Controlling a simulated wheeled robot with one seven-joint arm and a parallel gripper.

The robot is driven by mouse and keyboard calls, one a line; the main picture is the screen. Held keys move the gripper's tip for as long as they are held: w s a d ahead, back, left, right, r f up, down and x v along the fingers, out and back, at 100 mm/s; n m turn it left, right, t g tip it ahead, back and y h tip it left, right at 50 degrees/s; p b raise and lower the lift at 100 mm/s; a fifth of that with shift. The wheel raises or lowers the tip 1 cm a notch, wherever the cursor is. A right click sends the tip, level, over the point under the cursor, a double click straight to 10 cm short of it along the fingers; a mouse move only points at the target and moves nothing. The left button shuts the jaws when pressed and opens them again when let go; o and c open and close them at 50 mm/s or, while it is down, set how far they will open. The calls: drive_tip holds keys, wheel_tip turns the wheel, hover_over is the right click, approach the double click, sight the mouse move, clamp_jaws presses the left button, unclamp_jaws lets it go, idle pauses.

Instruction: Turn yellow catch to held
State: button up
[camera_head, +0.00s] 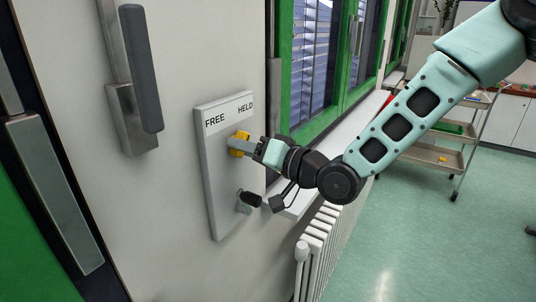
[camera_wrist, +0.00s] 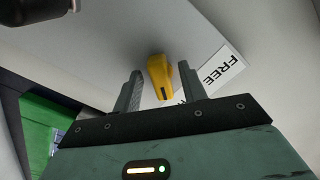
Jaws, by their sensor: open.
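The yellow catch (camera_head: 242,134) sits on a white upright panel (camera_head: 222,190) below the labels FREE (camera_head: 215,120) and HELD (camera_head: 245,107). My gripper (camera_head: 241,146) is at the catch in the head view and hides part of it. In the wrist view, the catch (camera_wrist: 160,72) lies between my two open fingers, with a visible gap on both sides. A dark line marks its near end. The FREE label (camera_wrist: 220,70) shows beyond the right finger, and another label is mostly hidden behind that finger. I cannot tell which label the catch points to.
A black knob (camera_head: 250,199) stands out from the panel's lower part, below my gripper. A grey door handle (camera_head: 141,70) is at the upper left. A window sill (camera_head: 335,150) and a white radiator (camera_head: 322,240) lie right of the panel.

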drive_tip(key=b+v, duration=1.3)
drive_tip(key=v, duration=0.4)
idle(0.4)
